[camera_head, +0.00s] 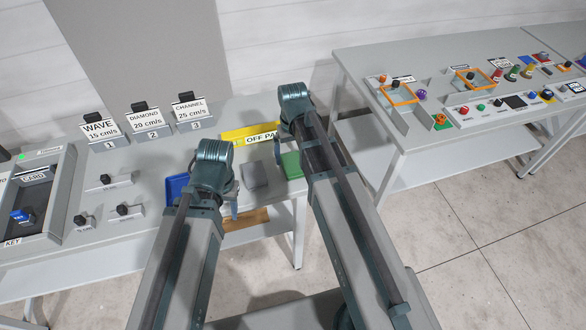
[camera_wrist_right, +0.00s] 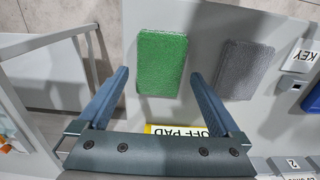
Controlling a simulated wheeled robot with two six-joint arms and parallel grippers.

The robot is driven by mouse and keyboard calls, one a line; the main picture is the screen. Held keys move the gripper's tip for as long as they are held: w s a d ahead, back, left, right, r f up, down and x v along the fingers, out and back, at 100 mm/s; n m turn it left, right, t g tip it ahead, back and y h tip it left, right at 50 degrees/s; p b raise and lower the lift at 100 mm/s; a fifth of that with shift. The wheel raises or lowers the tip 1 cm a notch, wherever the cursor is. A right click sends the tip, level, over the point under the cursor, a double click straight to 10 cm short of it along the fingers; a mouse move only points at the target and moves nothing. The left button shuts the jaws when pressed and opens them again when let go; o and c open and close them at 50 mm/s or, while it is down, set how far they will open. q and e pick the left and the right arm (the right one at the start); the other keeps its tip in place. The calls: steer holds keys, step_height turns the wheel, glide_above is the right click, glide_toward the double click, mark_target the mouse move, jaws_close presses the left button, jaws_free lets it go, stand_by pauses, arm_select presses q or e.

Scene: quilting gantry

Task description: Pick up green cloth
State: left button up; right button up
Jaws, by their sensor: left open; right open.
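The green cloth (camera_head: 292,165) is a small flat rectangle on the grey table, partly behind my right arm in the head view. In the right wrist view the green cloth (camera_wrist_right: 162,63) lies flat, ahead of and between the fingers of my right gripper (camera_wrist_right: 158,82). That gripper is open and empty, apart from the cloth.
A grey cloth (camera_wrist_right: 246,70) lies beside the green one. The yellow OFF PAD label (camera_head: 250,134) is behind them. A blue tray (camera_head: 176,188) sits left of my left gripper. Labelled blocks (camera_head: 145,122) stand at the back. A second table (camera_head: 440,60) stands to the right, across a gap.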

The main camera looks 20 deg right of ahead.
mark_target(293, 162)
step_height(293, 162, down, 3)
steer(key=shift+f+b, duration=0.2)
steer(key=shift+b, duration=1.05)
steer(key=shift+r, duration=0.1)
steer(key=c, duration=1.1)
